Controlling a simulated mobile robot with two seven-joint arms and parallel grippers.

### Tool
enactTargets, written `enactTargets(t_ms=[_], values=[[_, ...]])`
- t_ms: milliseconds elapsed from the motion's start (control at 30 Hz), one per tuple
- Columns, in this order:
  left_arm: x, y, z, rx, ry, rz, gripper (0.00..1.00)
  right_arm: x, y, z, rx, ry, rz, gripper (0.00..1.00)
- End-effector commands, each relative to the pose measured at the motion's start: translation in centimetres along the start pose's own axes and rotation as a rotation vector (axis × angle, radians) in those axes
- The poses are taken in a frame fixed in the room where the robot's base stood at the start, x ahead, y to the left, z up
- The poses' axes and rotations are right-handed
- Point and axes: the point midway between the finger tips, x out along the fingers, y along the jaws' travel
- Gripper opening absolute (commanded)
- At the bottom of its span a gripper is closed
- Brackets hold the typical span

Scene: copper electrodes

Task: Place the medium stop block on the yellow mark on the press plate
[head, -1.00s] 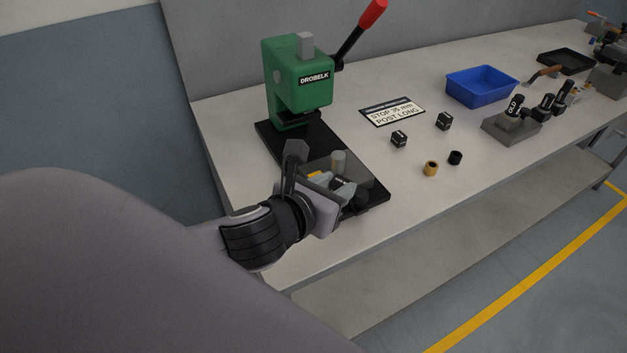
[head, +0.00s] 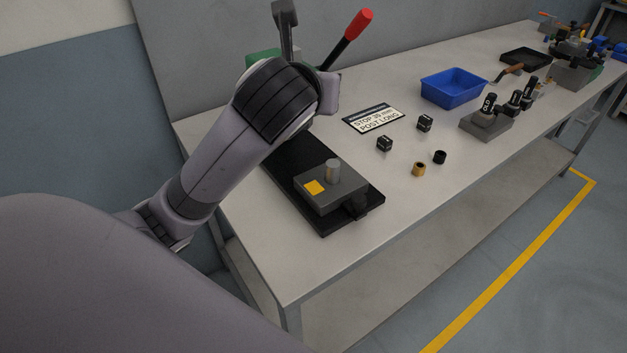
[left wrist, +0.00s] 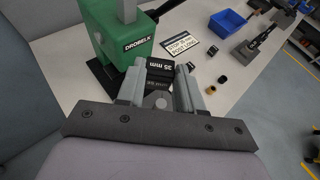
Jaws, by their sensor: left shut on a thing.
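My left gripper (left wrist: 163,84) is shut on a black block (left wrist: 160,68) whose white label looks like "35 mm". This is the stop block in hand, held up in the air. In the head view my left arm is raised in front of the green press, and its fingers and the block are hidden there. The yellow mark (head: 314,187) lies bare on the grey press plate (head: 343,190), beside an upright grey post (head: 333,171). The plate sits on the press's black base (head: 308,171). My right gripper is not in view.
Two small black blocks (head: 384,144) (head: 425,123), a brass ring (head: 418,169) and a black ring (head: 439,157) stand right of the base. A sign (head: 374,118), a blue bin (head: 454,88) and a grey holder (head: 486,124) are farther back. The red-tipped lever (head: 358,24) rises near my arm.

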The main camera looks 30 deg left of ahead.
Motion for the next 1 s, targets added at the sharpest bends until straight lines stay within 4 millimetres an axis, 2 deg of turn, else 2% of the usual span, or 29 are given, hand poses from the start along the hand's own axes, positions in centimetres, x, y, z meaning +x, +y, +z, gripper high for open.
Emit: enactTargets(t_ms=[600,867,1000], values=[[4.9,0.0,-12.1,0.003,0.006,0.0,0.0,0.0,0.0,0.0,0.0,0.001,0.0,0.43],[6.0,0.0,-14.3,0.002,0.0,0.0,0.0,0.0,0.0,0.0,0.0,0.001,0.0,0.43],[6.8,0.0,-16.3,0.004,0.003,0.0,0.0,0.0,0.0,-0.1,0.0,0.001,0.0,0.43]])
